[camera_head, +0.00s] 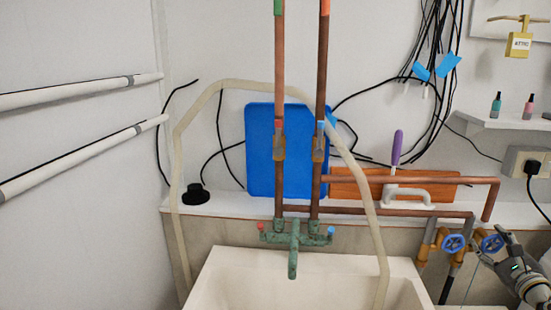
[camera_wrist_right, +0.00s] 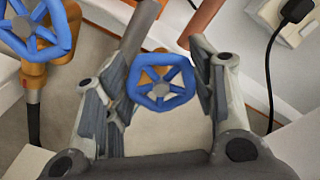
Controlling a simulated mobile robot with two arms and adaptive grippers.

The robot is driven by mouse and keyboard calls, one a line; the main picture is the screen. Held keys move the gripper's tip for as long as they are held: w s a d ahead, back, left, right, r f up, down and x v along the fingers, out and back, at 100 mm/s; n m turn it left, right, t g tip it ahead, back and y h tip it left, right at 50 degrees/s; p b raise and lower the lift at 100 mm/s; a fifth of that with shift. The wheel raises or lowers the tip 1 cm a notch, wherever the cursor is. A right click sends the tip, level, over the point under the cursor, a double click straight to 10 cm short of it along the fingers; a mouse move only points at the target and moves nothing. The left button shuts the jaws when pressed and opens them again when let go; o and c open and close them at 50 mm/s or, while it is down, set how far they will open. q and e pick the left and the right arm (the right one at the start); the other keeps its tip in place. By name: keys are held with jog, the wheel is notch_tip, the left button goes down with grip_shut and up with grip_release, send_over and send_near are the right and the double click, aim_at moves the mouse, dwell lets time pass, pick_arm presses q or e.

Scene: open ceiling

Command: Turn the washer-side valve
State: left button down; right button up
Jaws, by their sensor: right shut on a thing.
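Two brass valves with blue handwheels sit side by side to the right of the sink. The left blue handwheel (camera_head: 453,243) also shows at the upper left of the right wrist view (camera_wrist_right: 40,30). The right blue handwheel (camera_head: 491,243) is between the fingers of my right gripper (camera_head: 500,243). In the right wrist view this right handwheel (camera_wrist_right: 160,83) sits between the two fingertips (camera_wrist_right: 170,75), and my right gripper is shut on it. The frames do not show which valve is the washer-side one. My left gripper is not in view.
Copper pipes (camera_head: 420,180) run just above the valves. A white sink (camera_head: 310,260) with a green tap (camera_head: 294,240) stands to the left. A black cable hangs from the wall socket (camera_head: 526,162) near my right arm. A shelf (camera_head: 505,120) holds small bottles.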

jog(key=shift+n, duration=0.3)
jog(key=shift+n+p, duration=0.75)
jog(key=shift+n, duration=0.95)
jog(key=o, duration=1.2)
jog(key=shift+s+f, duration=0.1)
jog(key=s+a, duration=0.1)
jog(key=s, duration=1)
jog(key=shift+s+a, duration=0.2)
jog(key=shift+s, duration=0.2)
